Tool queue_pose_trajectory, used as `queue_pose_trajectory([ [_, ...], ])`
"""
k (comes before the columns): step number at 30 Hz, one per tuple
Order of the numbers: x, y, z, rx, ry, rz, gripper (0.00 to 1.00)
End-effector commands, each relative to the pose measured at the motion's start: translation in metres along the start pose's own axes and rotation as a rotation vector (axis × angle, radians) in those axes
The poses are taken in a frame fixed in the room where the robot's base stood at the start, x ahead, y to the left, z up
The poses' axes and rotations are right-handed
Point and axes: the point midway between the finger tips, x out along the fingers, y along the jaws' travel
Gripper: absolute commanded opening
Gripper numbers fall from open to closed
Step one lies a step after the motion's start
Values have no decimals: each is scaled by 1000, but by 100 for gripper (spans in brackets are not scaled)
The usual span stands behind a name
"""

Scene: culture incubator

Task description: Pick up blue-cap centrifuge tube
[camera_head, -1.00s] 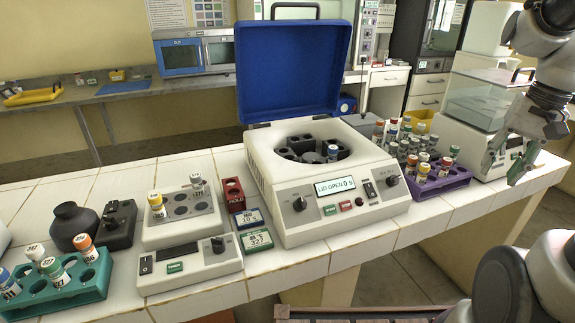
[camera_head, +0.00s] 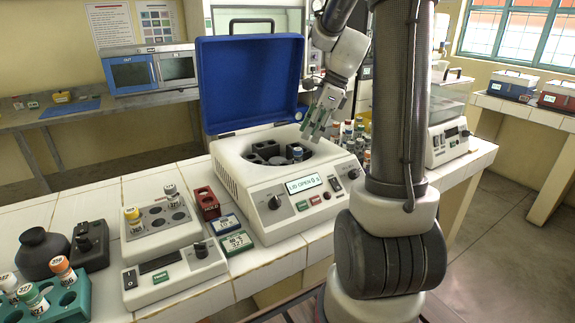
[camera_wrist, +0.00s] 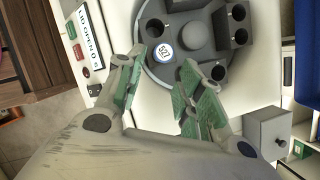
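The blue-cap centrifuge tube (camera_head: 297,153) stands in the rotor of the open centrifuge (camera_head: 255,200). Its white label top with a blue ring (camera_wrist: 164,52) shows in the wrist view; its body is hidden in the rotor (camera_wrist: 205,55). My gripper (camera_head: 317,126) is above the right side of the centrifuge opening, pointing down. In the wrist view my gripper (camera_wrist: 160,82) is open and empty, with its green-padded fingers apart. The tube cap appears between and just beyond the fingertips, not touched as far as I can see.
The raised blue lid (camera_head: 250,82) stands behind the rotor. A rack of several tubes (camera_head: 352,135) is partly hidden behind my arm. Left are a mixer with tubes (camera_head: 158,245), a red block (camera_head: 206,202), timers (camera_head: 236,242) and a teal rack (camera_head: 72,300).

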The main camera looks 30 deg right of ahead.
Motion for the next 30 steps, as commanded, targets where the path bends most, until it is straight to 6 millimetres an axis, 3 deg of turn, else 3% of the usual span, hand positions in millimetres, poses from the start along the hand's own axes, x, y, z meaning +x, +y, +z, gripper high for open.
queue_pose_trajectory([
  [5,8,1,0,57,1,3,37],
  [20,74,-3,9,57,1,3,37],
  [28,78,-3,9,56,1,1,37],
  [30,78,-3,8,56,1,1,26],
])
